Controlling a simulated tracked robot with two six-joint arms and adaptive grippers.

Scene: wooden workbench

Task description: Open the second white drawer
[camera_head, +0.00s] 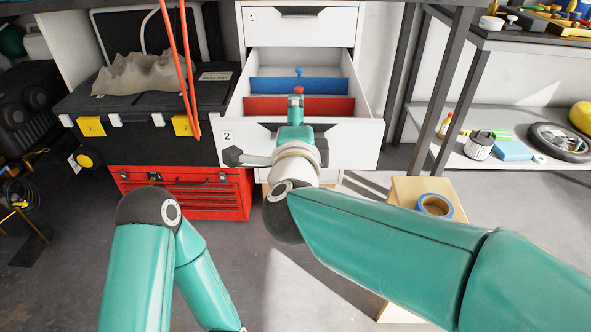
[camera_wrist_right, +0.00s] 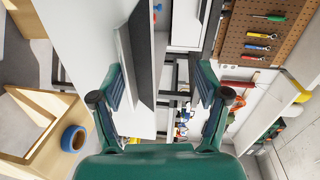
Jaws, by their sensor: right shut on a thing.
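The second white drawer (camera_head: 350,140), marked 2, stands pulled out of its cabinet in the head view. Its inside shows a blue divider (camera_head: 315,86) and a red divider (camera_head: 325,105). The right gripper (camera_head: 296,97) is at the middle of the drawer front, over its dark handle, which it partly hides. In the right wrist view, the dark handle (camera_wrist_right: 137,50) runs between the two fingers of the right gripper (camera_wrist_right: 160,85), close to the left one. The right gripper is shut on this handle. My left arm is folded low at the left; its gripper is out of view.
The top drawer (camera_head: 330,28), marked 1, is closed. A black toolbox (camera_head: 130,140) and a red tool chest (camera_head: 225,200) stand at the left. A wooden box (camera_head: 408,190) with a roll of blue tape (camera_head: 435,205) stands at the right, below my right arm.

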